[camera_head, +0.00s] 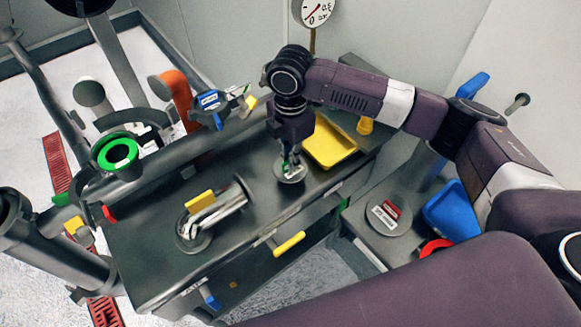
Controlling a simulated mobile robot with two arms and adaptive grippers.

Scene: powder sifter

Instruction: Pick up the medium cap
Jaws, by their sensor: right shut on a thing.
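A round grey cap (283,179), which appears to be the medium cap, is on or just above the dark worktop (150,264). My right gripper (291,166) points down over it and is shut on the small raised part at its middle. The fingers hide part of the cap's top. I cannot tell whether the cap touches the worktop. My left gripper is not in view.
A yellow tray (330,142) lies just right of the cap. A metal pipe fitting (219,215) with a yellow handle lies to the left.

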